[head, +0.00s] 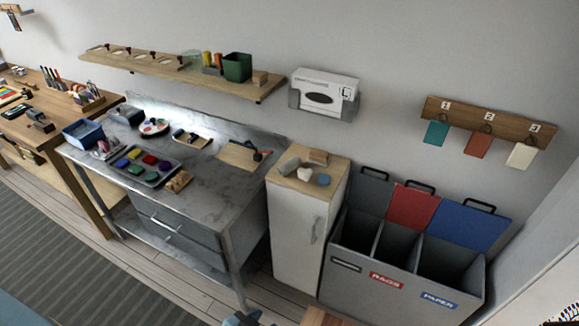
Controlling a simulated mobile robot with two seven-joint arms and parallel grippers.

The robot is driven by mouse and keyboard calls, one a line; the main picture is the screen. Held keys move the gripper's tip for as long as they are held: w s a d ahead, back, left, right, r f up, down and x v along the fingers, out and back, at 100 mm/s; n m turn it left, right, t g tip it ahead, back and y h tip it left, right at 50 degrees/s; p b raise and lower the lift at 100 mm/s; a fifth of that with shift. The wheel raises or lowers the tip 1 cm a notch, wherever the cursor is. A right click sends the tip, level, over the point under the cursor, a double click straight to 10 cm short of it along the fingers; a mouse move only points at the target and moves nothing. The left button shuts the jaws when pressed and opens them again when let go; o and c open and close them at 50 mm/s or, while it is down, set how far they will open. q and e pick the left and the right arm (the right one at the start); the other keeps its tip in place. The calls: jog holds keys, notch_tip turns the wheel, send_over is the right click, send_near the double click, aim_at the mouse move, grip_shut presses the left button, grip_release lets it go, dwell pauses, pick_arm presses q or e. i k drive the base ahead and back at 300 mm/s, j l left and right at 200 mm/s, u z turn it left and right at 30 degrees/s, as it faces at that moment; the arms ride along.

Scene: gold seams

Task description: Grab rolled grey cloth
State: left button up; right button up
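A pale grey, elongated piece (288,166) that looks like the rolled grey cloth lies on the wooden top of the narrow white cabinet. It is small in the head view, so I cannot be sure that it is cloth. Beside it on the same top are a pale rounded piece (304,174), a blue piece (323,180) and a wooden block (318,157). Neither of my grippers can be made out in the head view.
The white cabinet (296,235) stands between a metal-topped workbench (215,190) and a grey sorting bin (345,275) with raised grey, red and blue lids. A glove box (325,92) hangs above. A small blue and dark shape (241,318) at the bottom edge is unclear.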

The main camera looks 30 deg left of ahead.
aim_at(291, 165)
jog(key=i+j+u, duration=0.2)
jog(key=j, duration=0.2)
jog(key=i+j+u, duration=0.1)
jog(key=j+u, duration=0.15)
jog(key=j, duration=0.15)
jog(key=i+j+u, duration=0.2)
jog(key=i+j, duration=0.05)
jog(key=j, duration=0.1)
